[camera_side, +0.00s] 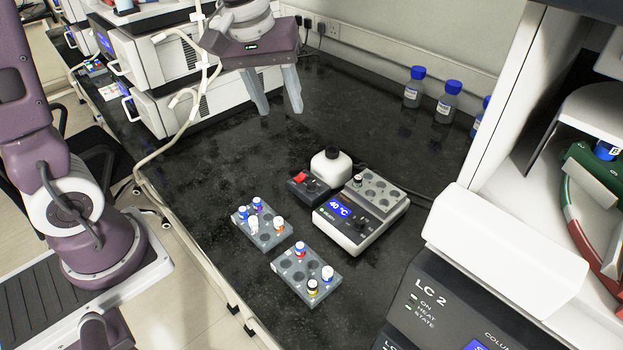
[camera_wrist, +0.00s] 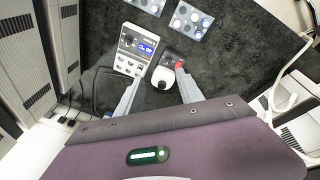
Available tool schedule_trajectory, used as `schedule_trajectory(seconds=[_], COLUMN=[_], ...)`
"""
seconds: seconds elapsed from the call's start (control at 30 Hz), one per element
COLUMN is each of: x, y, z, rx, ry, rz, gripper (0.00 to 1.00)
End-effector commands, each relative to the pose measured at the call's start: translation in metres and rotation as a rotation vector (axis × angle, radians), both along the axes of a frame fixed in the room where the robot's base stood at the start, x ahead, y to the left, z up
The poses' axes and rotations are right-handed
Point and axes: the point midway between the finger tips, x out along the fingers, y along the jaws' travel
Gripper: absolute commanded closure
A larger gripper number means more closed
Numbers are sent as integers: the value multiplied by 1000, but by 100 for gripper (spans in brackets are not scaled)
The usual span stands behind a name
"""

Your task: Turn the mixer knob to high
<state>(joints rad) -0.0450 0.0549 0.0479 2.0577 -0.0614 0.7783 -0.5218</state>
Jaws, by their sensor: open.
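The mixer (camera_side: 331,168) is a small unit with a rounded white body, a black top cup and a dark front panel. It stands upright on the black bench, left of the heating block. A red switch (camera_side: 300,177) sits on its panel; the knob beside it is too small to read its setting. In the wrist view the mixer (camera_wrist: 162,77) lies between the fingers in the picture, its panel facing away. My gripper (camera_side: 281,108) is open and empty, high above the bench, behind and left of the mixer. It also shows in the wrist view (camera_wrist: 159,75).
A heating block (camera_side: 352,229) with a 40 °C display is beside the mixer. Two grey vial racks (camera_side: 263,238) (camera_side: 290,278) stand in front. Blue-capped bottles (camera_side: 447,103) stand by the wall, white instruments (camera_side: 190,95) at the back left. The bench left of the mixer is clear.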

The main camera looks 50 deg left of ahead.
Motion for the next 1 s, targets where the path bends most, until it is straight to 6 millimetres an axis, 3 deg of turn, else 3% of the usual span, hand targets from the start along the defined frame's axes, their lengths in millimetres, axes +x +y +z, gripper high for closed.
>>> schedule_trajectory(seconds=[0.03, 0.13, 0.2, 0.33, 0.8, 1.0], x=[29, 77, 98, 116, 120, 120], y=[7, 22, 31, 43, 48, 47], z=[-29, -92, -137, -201, -288, -297], rx=[-22, -52, -63, -67, -66, -67], ry=[54, 134, 179, 232, 253, 251], rz=[99, 305, 431, 590, 656, 654], gripper=[56, 56, 56, 56, 56, 56])
